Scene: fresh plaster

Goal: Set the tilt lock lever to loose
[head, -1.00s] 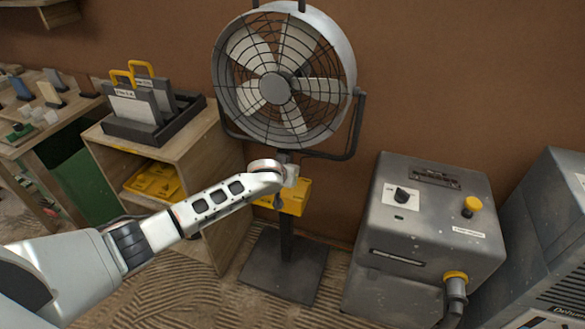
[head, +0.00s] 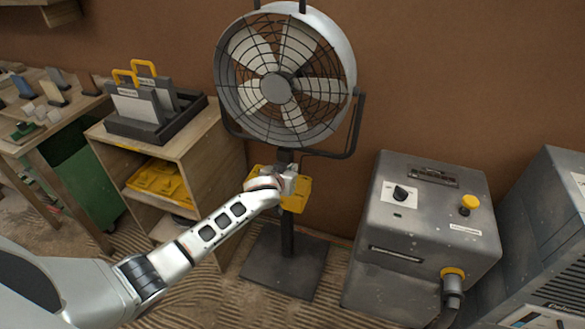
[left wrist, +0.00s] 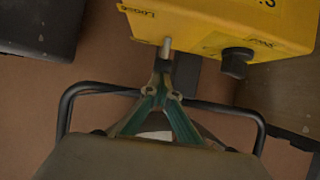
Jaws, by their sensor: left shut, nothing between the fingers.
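The yellow control box (head: 297,194) sits on the fan's post, below the round fan (head: 280,85). In the left wrist view the box (left wrist: 225,25) fills the top. It has a "Loose" label at its left and a black knob (left wrist: 236,62) at its right. A short pale metal lever (left wrist: 166,47) sticks out from its edge, nearer the "Loose" label. My left gripper (left wrist: 162,67) is shut and empty, its tips right at the lever's end; I cannot tell if they touch. In the head view my left gripper (head: 291,181) is in front of the box and hides part of it. My right gripper is out of view.
A wooden shelf unit (head: 185,150) with a dark tray stands left of the fan. A grey machine (head: 420,225) with a knob and a yellow button stands to the right. The fan's dark base plate (head: 285,285) lies on the floor.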

